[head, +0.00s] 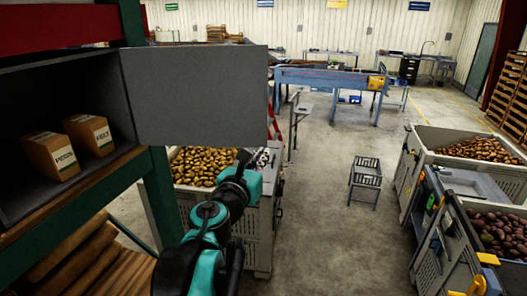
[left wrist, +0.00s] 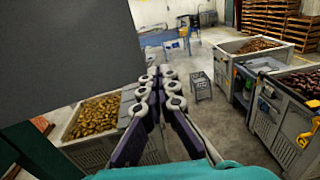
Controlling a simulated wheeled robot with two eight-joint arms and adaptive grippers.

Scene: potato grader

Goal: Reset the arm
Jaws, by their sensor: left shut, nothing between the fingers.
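My left arm reaches up from the bottom of the head view. Its gripper (head: 258,158) is in the air in front of a crate of yellow potatoes (head: 200,163), close to the lower right corner of a grey cabinet door (head: 195,95). In the left wrist view the gripper (left wrist: 160,75) is shut and empty, with its fingers together. The grey door also shows in the left wrist view (left wrist: 70,50), to the left of the fingers. The door stands open beside the cabinet. My right gripper is not in view.
Two labelled boxes (head: 52,155) sit in the open cabinet at left. A crate of brown potatoes (head: 440,140) and one of dark red potatoes stand at right. A small grey step stool (head: 366,180) stands on the otherwise clear floor. A blue conveyor table (head: 325,78) is farther back.

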